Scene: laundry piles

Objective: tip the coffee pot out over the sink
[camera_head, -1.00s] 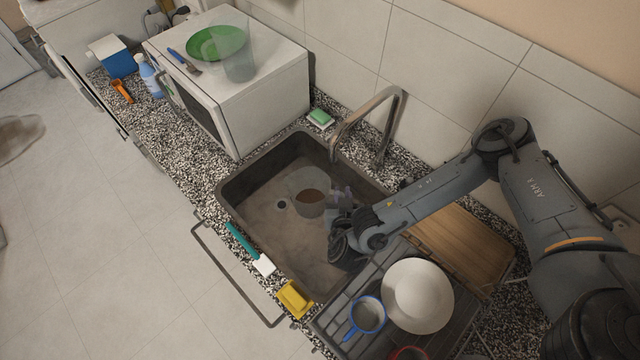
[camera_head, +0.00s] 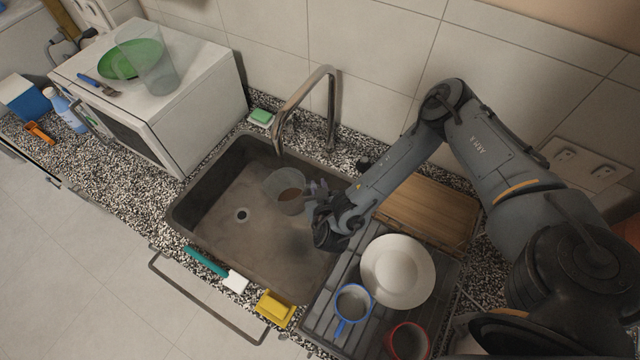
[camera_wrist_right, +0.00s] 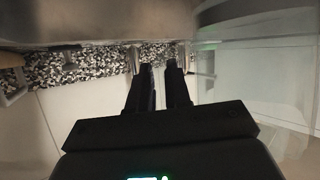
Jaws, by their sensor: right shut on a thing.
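The coffee pot (camera_head: 285,186) is a clear glass vessel with brown coffee in its lower part. It is held over the sink (camera_head: 222,222), toward the sink's right side. My right gripper (camera_head: 316,200) is shut on the pot at its right side, at what looks like the handle; the grip itself is partly hidden by the fingers. In the right wrist view the fingers (camera_wrist_right: 160,84) are close together and the clear pot (camera_wrist_right: 250,65) fills the right side. I cannot tell exactly how far the pot is tilted. No stream of coffee shows. My left gripper is not in view.
The metal faucet (camera_head: 300,98) arches up behind the pot. A drying rack with a white plate (camera_head: 398,271), a blue-rimmed mug (camera_head: 352,303) and a red mug (camera_head: 408,341) stands right of the sink. A wooden board (camera_head: 425,212) lies behind it. A yellow sponge (camera_head: 275,308) lies in front.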

